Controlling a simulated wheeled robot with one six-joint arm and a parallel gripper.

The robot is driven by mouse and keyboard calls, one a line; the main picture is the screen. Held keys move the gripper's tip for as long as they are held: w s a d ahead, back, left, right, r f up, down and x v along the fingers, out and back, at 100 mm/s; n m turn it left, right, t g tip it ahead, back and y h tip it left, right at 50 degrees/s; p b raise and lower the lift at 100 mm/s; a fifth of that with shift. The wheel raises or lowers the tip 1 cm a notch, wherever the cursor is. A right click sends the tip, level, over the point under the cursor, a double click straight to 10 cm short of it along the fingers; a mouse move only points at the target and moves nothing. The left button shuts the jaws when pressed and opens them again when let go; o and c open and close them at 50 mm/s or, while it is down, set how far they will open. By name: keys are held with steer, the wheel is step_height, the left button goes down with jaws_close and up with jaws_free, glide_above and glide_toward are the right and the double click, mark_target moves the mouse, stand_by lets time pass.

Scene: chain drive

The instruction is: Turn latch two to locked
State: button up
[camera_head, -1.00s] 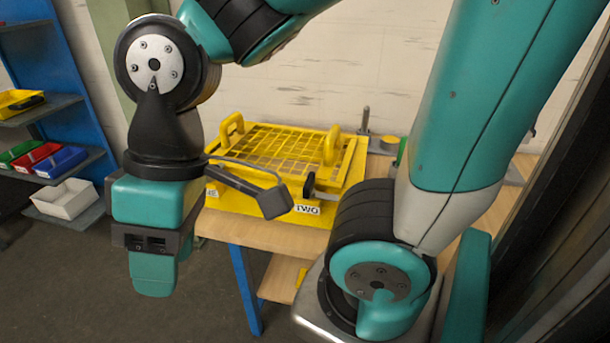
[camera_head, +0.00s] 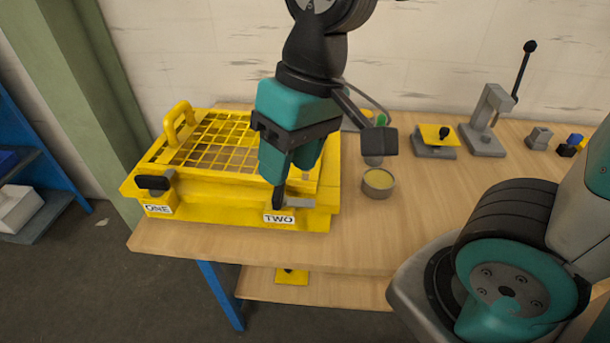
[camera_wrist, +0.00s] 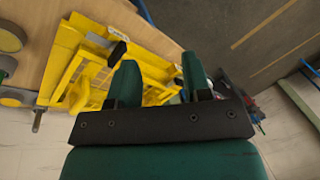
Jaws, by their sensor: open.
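A yellow box (camera_head: 205,213) with a mesh lid stands on the wooden bench. Latch two (camera_head: 279,199) is on its front right, above the label TWO; its dark handle looks upright and its top is partly hidden by my gripper. Latch one (camera_head: 152,183), above the label ONE, has its black handle lying level. My gripper (camera_head: 288,172) is pointing down just above and in front of latch two. In the wrist view, my gripper (camera_wrist: 160,70) has its fingers apart with nothing between them. A black handle, probably of latch two (camera_wrist: 118,53), shows beside the left finger; contact cannot be told.
A yellow handle (camera_head: 180,125) rises from the lid at left. A round tin (camera_head: 378,183) stands right of the box. A yellow-topped block (camera_head: 434,140) and a lever press (camera_head: 490,120) stand farther right. The bench front right of the box is clear.

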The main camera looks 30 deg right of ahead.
mark_target(279, 192)
steer(key=w+d+f+m+h+p, duration=0.1)
steer(key=w+d+m+h, duration=0.1)
steer(key=w+m, duration=0.4)
steer(key=w+d+f+m+h, duration=0.1)
steer(key=w+d+m, duration=0.1)
steer(key=w+m, duration=0.45)
steer(key=shift+n, duration=0.85)
steer(key=f, duration=0.5)
steer(key=f+p, duration=0.1)
steer(key=f, duration=0.4)
steer(key=w+f+p, duration=0.1)
steer(key=f, duration=0.5)
steer(key=shift+f, duration=0.65)
jaws_close()
steer(key=shift+d, duration=0.15)
